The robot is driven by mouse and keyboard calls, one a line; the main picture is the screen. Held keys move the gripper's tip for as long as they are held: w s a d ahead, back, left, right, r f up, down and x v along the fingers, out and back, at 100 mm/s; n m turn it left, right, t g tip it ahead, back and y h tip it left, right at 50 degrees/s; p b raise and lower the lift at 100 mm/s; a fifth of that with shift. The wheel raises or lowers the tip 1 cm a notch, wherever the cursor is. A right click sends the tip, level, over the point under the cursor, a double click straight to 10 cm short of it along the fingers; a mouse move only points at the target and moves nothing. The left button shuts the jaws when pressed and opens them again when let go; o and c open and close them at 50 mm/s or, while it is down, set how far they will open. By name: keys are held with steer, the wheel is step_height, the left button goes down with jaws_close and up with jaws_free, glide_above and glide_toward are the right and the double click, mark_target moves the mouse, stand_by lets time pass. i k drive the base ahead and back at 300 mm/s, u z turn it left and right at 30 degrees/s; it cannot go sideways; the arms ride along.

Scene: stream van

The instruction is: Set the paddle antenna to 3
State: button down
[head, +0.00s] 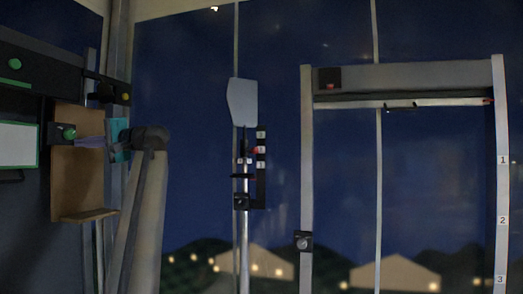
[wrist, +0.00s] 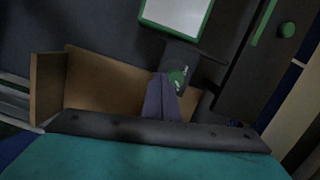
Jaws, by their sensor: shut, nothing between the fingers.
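A pale grey paddle (head: 242,102), which looks like the paddle antenna, stands upright on a thin pole in the middle of the head view. A dark scale strip (head: 261,190) with several small white labels is beside the pole. A red mark (head: 255,152) sits by the middle label; the digits are too small to read surely. My gripper (head: 79,142) is at the left, well away from the paddle, with its purple fingers shut and empty. In the wrist view the fingers (wrist: 160,78) point at a green knob (wrist: 178,79); I cannot tell whether they touch it.
Dark blue wall lies between.

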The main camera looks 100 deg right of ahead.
mark_target(242, 96)
steer(key=u, duration=0.05)
steer(key=k, duration=0.35)
steer(key=z, duration=4.05)
steer(key=i, duration=0.15)
steer(key=u, duration=2.6)
